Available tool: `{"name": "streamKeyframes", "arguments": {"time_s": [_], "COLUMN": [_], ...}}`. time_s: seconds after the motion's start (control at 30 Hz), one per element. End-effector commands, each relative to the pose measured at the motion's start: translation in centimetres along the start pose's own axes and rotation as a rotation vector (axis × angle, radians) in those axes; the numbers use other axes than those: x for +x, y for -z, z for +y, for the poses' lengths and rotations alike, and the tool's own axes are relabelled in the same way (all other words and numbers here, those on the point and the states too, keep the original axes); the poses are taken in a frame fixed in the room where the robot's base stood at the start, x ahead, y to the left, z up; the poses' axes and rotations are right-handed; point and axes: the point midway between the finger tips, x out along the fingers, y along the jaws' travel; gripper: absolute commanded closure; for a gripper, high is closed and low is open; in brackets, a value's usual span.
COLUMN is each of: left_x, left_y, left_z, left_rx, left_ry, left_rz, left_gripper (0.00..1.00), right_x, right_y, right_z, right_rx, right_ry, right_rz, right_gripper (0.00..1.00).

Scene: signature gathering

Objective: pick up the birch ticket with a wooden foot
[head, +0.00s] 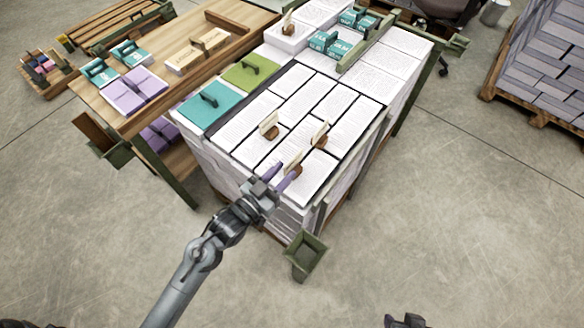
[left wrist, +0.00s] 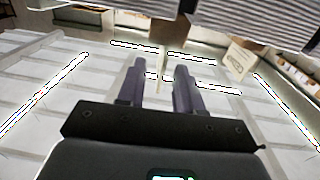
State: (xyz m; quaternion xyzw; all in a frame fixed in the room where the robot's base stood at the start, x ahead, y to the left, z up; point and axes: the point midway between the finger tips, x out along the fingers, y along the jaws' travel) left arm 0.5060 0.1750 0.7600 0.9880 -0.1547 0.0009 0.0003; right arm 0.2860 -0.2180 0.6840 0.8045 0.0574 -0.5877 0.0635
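Three small birch tickets with brown wooden feet stand on the white page stacks in the head view: one at left (head: 268,122), one at right (head: 320,132) and one nearest my arm (head: 297,169). My left gripper (head: 281,173) is at the nearest ticket, its two purple-grey fingers apart and pointing at it; contact is not clear. In the left wrist view the fingers (left wrist: 159,82) stand apart with a visible gap. A pale ticket (left wrist: 240,58) with a dark mark stands beyond and right of them. A dark part at the bottom edge (head: 405,321) appears to be my right gripper, mostly cut off.
The page stacks (head: 345,125) form a tall block with teal (head: 212,104) and green (head: 249,72) pads at its left. A wooden table (head: 110,110) stands left. A small green bin (head: 305,257) is at the block's front corner.

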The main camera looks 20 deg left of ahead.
Motion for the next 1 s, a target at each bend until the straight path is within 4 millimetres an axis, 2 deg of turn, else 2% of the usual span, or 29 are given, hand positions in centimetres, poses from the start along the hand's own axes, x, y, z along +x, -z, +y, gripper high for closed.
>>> {"name": "streamKeyframes", "arguments": {"time_s": [0.27,0.6,0.93,0.97,1.0], "left_x": [1.7,5.7,6.3,6.3,6.3], "left_y": [-0.1,-0.1,0.1,0.1,0.1], "left_z": [0.0,-0.2,-0.2,-0.2,-0.2], "left_rx": [0.0,0.001,0.001,0.001,0.001], "left_ry": [0.0,0.0,0.0,0.0,0.0], "left_rz": [0.0,0.0,-0.002,-0.002,-0.002], "left_gripper": [0.65,0.65,0.65,0.66,0.73], "right_x": [0.7,2.6,2.6,2.6,2.6], "right_y": [-0.2,-0.7,-0.7,-0.6,-0.6], "right_z": [0.0,-0.1,-0.1,-0.1,-0.1], "right_rx": [0.0,0.0,0.002,0.002,0.003], "right_ry": [0.0,0.0,0.0,0.001,0.001], "right_rz": [0.002,0.003,0.005,0.005,0.005], "right_gripper": [0.57,0.57,0.57,0.57,0.57]}}
